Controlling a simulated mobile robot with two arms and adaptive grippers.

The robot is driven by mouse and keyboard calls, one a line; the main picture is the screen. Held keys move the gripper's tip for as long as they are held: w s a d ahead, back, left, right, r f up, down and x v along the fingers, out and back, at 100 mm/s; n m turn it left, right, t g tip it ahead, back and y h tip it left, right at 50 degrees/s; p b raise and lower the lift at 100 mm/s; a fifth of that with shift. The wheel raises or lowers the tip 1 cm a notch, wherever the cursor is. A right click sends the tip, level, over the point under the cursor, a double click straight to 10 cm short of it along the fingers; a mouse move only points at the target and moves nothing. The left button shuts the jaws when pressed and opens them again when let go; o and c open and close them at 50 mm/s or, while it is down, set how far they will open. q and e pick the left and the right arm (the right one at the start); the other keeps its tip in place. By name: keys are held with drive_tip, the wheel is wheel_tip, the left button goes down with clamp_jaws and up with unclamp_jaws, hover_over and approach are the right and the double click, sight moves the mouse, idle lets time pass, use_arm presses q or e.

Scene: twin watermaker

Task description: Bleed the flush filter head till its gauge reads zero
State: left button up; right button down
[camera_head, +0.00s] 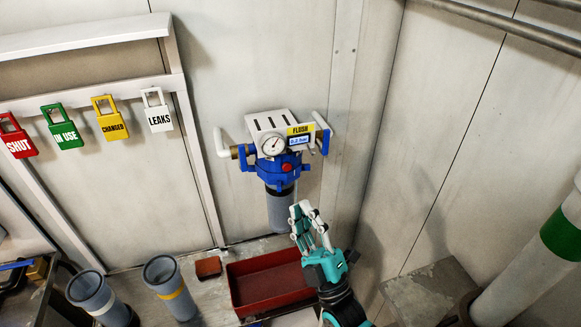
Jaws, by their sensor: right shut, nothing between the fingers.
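The flush filter head (281,166) is a blue housing on the wall with a white slotted bracket above it. Its round gauge (273,146) has a dark needle, too small to read exactly. A red button (287,167) sits on the head's front. A yellow FLUSH label (300,130) is above a small blue-lettered display (299,141), whose figures are blurred. A grey filter bowl (279,208) hangs below. My right gripper (304,208) is shut and empty, just right of and below the bowl, with its fingers pointing up. My left gripper is not in view.
A red tray (240,296) lies on the bench under the filter, beside a small brown block (208,267). Two grey cylinders (171,287) (97,296) stand to the left. Several tags (158,114) hang on the left wall. A green-banded white pipe (545,245) is at right.

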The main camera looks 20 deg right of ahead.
sight(287, 167)
drive_tip(key=w+b, duration=0.3)
drive_tip(key=w, duration=0.6)
drive_tip(key=shift+a, duration=0.2)
idle(1.6)
drive_tip(key=shift+w, duration=0.35)
drive_tip(key=shift+w+b, duration=0.4)
drive_tip(key=shift+w, duration=0.05)
idle(0.5)
drive_tip(key=shift+s, duration=0.15)
idle(2.6)
drive_tip(key=shift+s+p, duration=0.4)
drive_tip(key=shift+s, duration=0.35)
